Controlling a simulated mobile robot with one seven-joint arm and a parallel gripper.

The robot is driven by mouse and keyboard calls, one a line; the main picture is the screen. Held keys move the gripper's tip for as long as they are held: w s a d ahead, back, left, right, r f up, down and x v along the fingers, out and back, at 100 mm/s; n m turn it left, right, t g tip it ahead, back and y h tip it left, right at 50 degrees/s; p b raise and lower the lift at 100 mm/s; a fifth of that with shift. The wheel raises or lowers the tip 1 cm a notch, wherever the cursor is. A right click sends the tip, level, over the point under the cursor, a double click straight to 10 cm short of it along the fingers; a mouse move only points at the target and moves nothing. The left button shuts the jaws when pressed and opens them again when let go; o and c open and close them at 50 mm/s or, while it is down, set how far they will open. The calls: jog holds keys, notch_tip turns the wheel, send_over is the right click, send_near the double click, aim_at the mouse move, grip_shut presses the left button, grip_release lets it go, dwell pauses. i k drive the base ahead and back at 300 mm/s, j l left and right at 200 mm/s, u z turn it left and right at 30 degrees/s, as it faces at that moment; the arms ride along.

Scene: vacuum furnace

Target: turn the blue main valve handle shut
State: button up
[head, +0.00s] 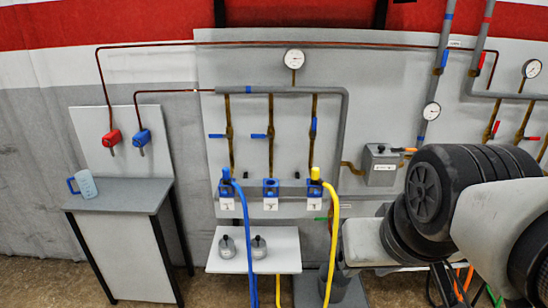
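Several blue valve handles show in the head view, and I cannot tell which one is the main valve. On the panel's brass branch pipes, the left blue handle (217,135) and the middle blue handle (260,135) lie crosswise to their pipes. The right blue handle (314,126) lies along its pipe. Another blue handle (445,58) lies along the grey riser at the upper right, and a small blue one (421,138) sits low on that riser. My gripper is not in view; only my dark arm joints show at the right.
A grey table (130,193) with a blue-handled jug (86,184) stands left. A white shelf (240,260) holds two grey canisters. A blue hose (246,230) and a yellow hose (333,240) hang before the panel. A grey box (380,170) with an orange lever sits beside my arm.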

aim_at(446, 53)
jog(key=i+l+z, duration=0.15)
jog(key=i+z, duration=0.35)
jog(key=i+j+z, duration=0.1)
jog(key=i+z, duration=0.35)
